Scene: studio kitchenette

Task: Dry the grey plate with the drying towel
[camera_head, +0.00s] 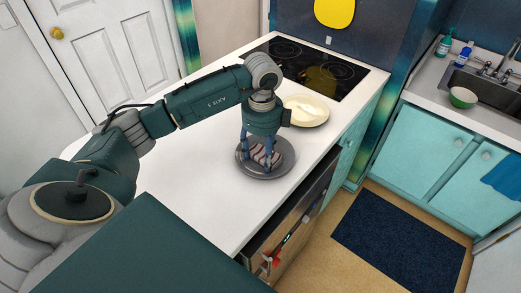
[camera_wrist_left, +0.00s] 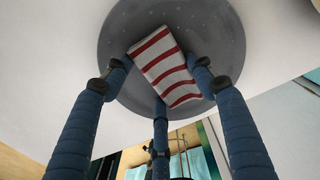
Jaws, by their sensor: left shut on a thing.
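The grey plate (camera_head: 243,170) lies on the white counter near its right edge. It also fills the top middle of the left wrist view (camera_wrist_left: 128,30), with small pale spots on its surface. The drying towel (camera_head: 262,153), white with red stripes, is folded small and lies against the plate's inside; it shows clearly in the left wrist view (camera_wrist_left: 165,65). My left gripper (camera_head: 262,158) points down over the plate, its blue fingers shut around the towel. The finger tips at the towel's edges are partly hidden. My right gripper is not in view.
A cream plate (camera_head: 306,111) with a pale item on it stands just behind my left gripper, near the black cooktop (camera_head: 312,70). The counter left of the grey plate is clear.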

